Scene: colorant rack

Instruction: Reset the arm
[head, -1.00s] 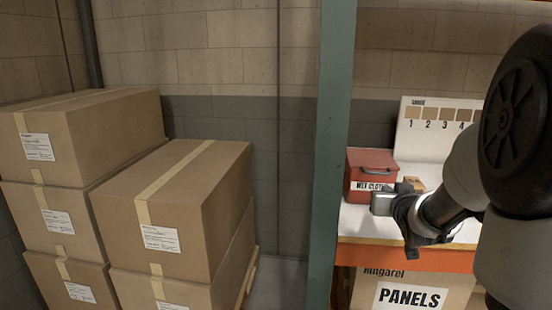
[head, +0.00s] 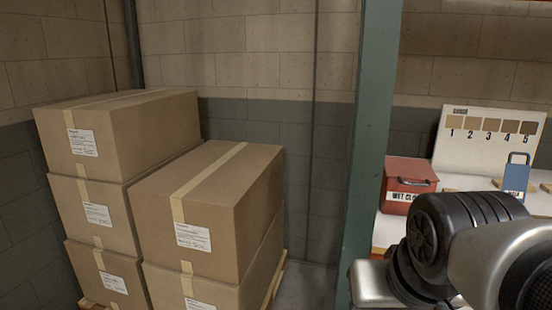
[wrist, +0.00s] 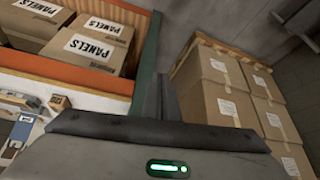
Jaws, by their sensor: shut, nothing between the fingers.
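My gripper (wrist: 163,97) shows in the wrist view as two grey fingers close together, shut and empty. It points at the gap between the green rack post (wrist: 147,60) and the stacked boxes, touching neither as far as I can tell. In the head view my arm is folded at the lower right, in front of the rack shelf, and the gripper itself is not clearly visible there.
The green post (head: 373,140) stands left of the shelf. On the shelf are a red wet-cloth box (head: 408,181), a numbered swatch board (head: 480,155) and a blue object (head: 516,178). Cardboard boxes (head: 215,215) are stacked at left.

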